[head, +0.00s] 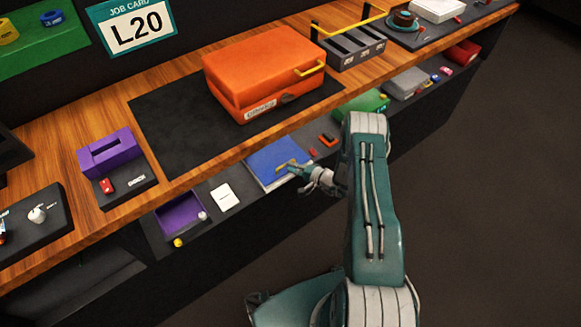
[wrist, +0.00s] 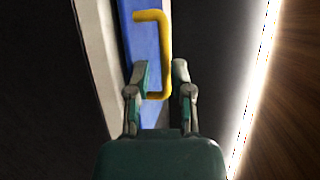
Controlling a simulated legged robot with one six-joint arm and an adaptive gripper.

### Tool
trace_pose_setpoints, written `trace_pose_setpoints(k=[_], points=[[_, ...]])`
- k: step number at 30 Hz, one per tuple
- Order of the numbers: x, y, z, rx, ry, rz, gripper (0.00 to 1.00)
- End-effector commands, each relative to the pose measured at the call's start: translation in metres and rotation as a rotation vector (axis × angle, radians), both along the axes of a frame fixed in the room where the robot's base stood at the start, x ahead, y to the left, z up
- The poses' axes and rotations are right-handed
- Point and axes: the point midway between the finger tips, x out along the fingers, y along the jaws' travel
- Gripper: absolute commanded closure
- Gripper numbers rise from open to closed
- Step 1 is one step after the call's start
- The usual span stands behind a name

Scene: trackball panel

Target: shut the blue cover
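The blue cover (head: 272,157) is on the lower shelf in the head view, with a pale rim along its left and lower edges. In the wrist view the blue cover (wrist: 138,32) shows as a narrow strip. A yellow bar handle (wrist: 166,45) is fixed to it; the handle (head: 284,167) is small in the head view. My gripper (wrist: 162,72) is open, with one finger on each side of the handle's long bar. I cannot tell whether the fingers touch it. In the head view my gripper (head: 303,170) is at the cover's right side. The cover's exact tilt is unclear.
Above stands an orange case (head: 262,70) on a dark mat (head: 165,125). On the lower shelf, a white card (head: 224,197) and a purple tray (head: 180,214) lie left; small red pieces (head: 327,139) and a green box (head: 366,103) lie right. Open floor is at right.

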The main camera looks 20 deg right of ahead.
Motion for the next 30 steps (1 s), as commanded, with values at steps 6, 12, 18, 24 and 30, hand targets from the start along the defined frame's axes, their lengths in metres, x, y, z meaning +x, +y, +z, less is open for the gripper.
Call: trace_pose_setpoints(k=[6,12,18,24,30], points=[[-0.031,-0.029,0.008,0.002,0.001,-0.007,0.72],[-0.062,-0.055,0.014,0.001,0.003,-0.003,0.72],[-0.081,-0.07,0.017,0.001,0.002,0.0,0.72],[-0.084,-0.073,0.018,0.001,0.002,0.002,0.72],[-0.084,-0.072,0.018,0.001,0.002,0.002,0.72]])
